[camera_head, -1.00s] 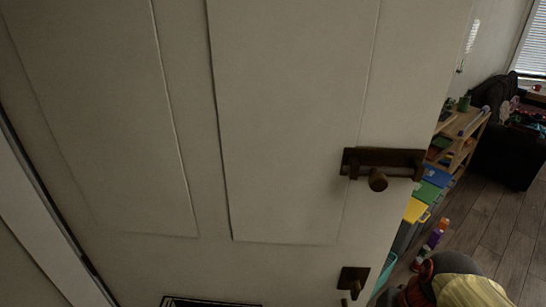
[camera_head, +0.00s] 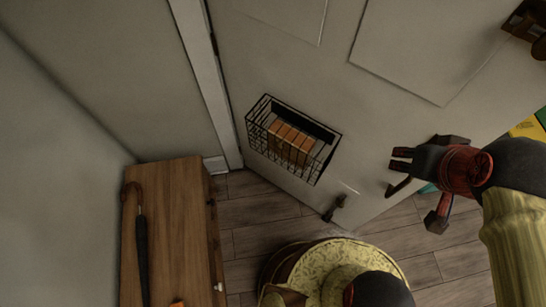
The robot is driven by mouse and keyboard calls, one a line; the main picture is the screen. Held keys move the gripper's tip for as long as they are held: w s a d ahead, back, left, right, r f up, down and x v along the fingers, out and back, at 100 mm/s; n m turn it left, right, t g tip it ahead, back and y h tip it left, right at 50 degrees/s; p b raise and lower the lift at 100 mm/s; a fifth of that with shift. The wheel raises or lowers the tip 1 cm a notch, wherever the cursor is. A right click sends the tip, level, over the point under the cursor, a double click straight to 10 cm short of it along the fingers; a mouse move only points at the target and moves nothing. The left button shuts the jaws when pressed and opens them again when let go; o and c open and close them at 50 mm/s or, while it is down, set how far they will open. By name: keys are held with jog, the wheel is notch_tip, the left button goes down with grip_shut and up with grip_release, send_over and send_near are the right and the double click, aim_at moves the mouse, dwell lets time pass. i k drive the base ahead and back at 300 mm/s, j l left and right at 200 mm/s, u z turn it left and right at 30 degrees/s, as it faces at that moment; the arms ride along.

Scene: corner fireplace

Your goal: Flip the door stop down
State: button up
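The door stop (camera_head: 335,207) is a small dark fitting low on the white door (camera_head: 390,75), near its bottom edge. It is too small and dark to tell whether its arm is up or down. My gripper (camera_head: 415,190) is to the right of the door stop and apart from it, in front of the door. Its dark fingers are spread with nothing visible between them, so it looks open.
A wire basket (camera_head: 262,110) with orange-brown items hangs on the door above the door stop. A dark latch (camera_head: 525,20) is at upper right. Bare plank floor (camera_head: 255,212) shows below the door.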

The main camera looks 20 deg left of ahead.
aim_at(340, 204)
jog(key=u, duration=1)
jog(key=k+l+z, duration=0.1)
jog(key=z, duration=0.2)
jog(key=k+l+z, duration=0.2)
jog(key=z, duration=0.15)
jog(key=k+l+z, duration=0.3)
jog(key=l+z, duration=0.3)
jog(key=k+l, duration=0.05)
